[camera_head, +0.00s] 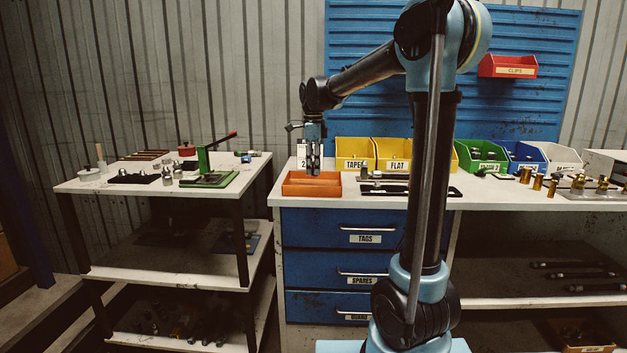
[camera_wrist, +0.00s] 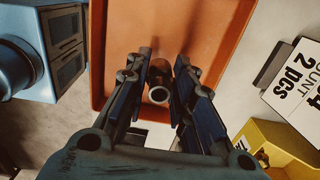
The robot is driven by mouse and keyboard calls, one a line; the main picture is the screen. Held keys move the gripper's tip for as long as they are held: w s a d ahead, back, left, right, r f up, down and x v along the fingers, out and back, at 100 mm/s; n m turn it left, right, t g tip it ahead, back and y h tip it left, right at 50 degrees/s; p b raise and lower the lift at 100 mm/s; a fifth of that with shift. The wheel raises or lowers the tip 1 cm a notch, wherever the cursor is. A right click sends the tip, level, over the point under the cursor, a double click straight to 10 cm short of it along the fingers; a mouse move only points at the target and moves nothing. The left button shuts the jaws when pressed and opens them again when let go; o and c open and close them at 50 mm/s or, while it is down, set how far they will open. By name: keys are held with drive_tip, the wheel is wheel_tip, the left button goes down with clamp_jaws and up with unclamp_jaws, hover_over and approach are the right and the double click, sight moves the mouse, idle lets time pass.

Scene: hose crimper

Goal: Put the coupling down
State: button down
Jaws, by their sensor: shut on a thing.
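My gripper (camera_head: 313,168) points down over the orange tray (camera_head: 311,190) on the white bench top. In the wrist view my gripper (camera_wrist: 162,60) is shut on the coupling (camera_wrist: 158,95), a small metal piece whose round, pale open end faces the camera. The orange tray (camera_wrist: 215,40) lies below the fingers, and its visible floor looks empty. The coupling is too small to make out in the head view. I cannot tell whether it touches the tray floor.
A white count card (camera_head: 302,153) reading "2 pcs" stands behind the tray. Yellow bins (camera_head: 355,163) stand to its right, with a dark tool (camera_head: 400,189) on the bench before them. A left-hand cart (camera_head: 105,187) holds a green press (camera_head: 208,170) beyond a gap.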

drive_tip(key=shift+s+f, duration=0.1)
drive_tip(key=shift+f, duration=1.9)
drive_tip(key=shift+f, duration=0.1)
drive_tip(key=c, duration=1.4)
unclamp_jaws()
drive_tip(key=shift+o, duration=0.2)
